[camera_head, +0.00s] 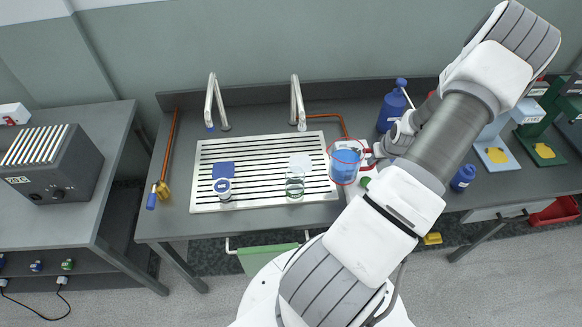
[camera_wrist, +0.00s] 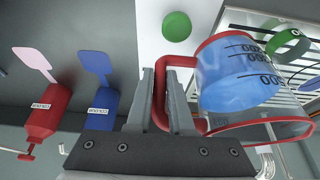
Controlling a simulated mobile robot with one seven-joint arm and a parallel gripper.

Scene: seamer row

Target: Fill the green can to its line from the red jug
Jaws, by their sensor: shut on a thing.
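The red jug (camera_head: 345,163) is clear with a red rim, a red handle and blue liquid inside. It is held above the right end of the slotted tray, and looks about upright. My gripper (camera_head: 375,154) is shut on its handle; in the wrist view my gripper (camera_wrist: 163,78) has a finger on each side of the handle, and the jug (camera_wrist: 235,75) shows black volume marks. The green can (camera_head: 295,183), clear with a green band, stands on the tray left of the jug, apart from it. It shows partly in the wrist view (camera_wrist: 293,42). Its fill level cannot be told.
The slotted tray (camera_head: 262,203) also holds a white-topped can (camera_head: 222,187), a blue pad (camera_head: 223,170) and a pale pad (camera_head: 300,160). Two taps (camera_head: 297,103) stand behind. A blue bottle (camera_head: 390,110) stands beside my arm.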

